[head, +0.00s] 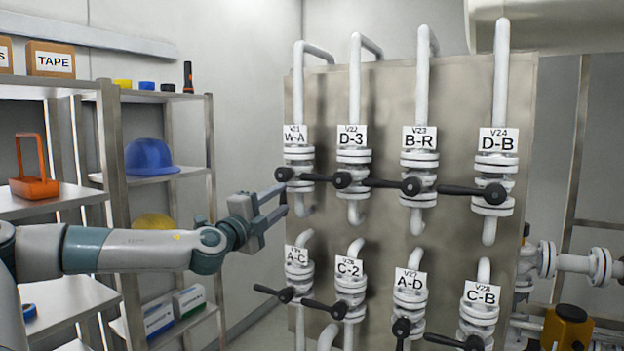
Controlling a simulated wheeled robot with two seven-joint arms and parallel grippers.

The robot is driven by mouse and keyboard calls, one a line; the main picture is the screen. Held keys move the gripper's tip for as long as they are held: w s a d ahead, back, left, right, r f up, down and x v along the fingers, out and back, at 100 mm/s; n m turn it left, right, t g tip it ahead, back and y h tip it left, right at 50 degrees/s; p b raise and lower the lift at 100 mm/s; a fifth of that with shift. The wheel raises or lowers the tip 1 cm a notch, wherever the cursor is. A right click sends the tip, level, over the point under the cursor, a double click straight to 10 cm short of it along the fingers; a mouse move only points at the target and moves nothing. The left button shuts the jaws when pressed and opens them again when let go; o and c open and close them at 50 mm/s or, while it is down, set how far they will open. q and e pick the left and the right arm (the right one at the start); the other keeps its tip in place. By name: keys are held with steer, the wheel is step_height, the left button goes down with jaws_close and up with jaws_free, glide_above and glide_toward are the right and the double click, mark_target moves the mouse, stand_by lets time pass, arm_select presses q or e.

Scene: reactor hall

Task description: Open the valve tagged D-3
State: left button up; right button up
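The valve tagged D-3 (354,160) is white and second from the left in the upper row on the metal panel. Its black lever (318,178) appears to lie sideways, reaching left from its dark hub toward valve W-A. My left gripper (283,198) comes in from the left. Its two fingers are apart with nothing seen between them. In the picture its tips are just below and left of the W-A hub, left of the D-3 lever; I cannot tell the depth gap. My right gripper is not in view.
Valves W-A (298,157), B-R (419,162) and D-B (496,168) share the upper row. Several tagged valves, such as C-2 (350,285), sit below. Shelves (165,97) with a blue helmet (150,157) stand left. Pipes (575,263) run at the right.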

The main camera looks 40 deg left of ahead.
mark_target(310, 178)
arm_select(q)
steer(key=shift+w, duration=0.2)
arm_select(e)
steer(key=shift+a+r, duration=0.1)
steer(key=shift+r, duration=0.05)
